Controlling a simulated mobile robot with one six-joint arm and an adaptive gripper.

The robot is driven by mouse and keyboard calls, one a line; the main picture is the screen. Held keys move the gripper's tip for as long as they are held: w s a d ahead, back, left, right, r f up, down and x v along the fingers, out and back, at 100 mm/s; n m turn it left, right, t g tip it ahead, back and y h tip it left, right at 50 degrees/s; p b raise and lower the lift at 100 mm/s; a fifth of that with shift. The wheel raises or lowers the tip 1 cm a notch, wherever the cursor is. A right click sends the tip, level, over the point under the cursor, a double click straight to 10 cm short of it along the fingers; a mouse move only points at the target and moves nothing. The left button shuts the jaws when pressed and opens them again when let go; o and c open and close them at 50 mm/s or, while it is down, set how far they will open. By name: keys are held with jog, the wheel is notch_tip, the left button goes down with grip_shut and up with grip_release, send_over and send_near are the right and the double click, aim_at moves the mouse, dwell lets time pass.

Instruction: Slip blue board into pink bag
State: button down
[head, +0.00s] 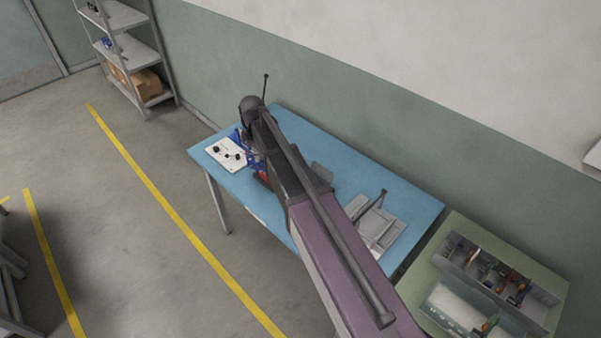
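My arm reaches across the blue-topped table (408,199), and its dark wrist is above the table's far left part. My gripper's fingers are hidden by the arm, so I cannot see whether they hold anything. A blue piece (256,161) shows beside the wrist, next to a white plate; I cannot tell whether it is the blue board. I cannot make out a pink bag; part of the table is hidden by my arm.
A white plate with black knobs (226,153) lies at the table's left end. A grey fixture (376,226) stands to the right of my arm. A green side table (552,282) carries a grey divided bin (545,297). A shelf (128,55) stands back left.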

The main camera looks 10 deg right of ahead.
jog(key=w+d+f+m+b, duration=0.2)
jog(key=d+f+m+b, duration=0.2)
jog(key=d+f+b, duration=1)
jog(key=shift+w+d, duration=0.15)
jog(key=shift+d, duration=0.5)
jog(key=shift+f, duration=0.1)
jog(key=shift+f+b, duration=2.6)
jog(key=shift+b, duration=0.1)
jog(key=shift+f+b, duration=1)
dwell(0.5)
jog(key=c, duration=0.7)
grip_release()
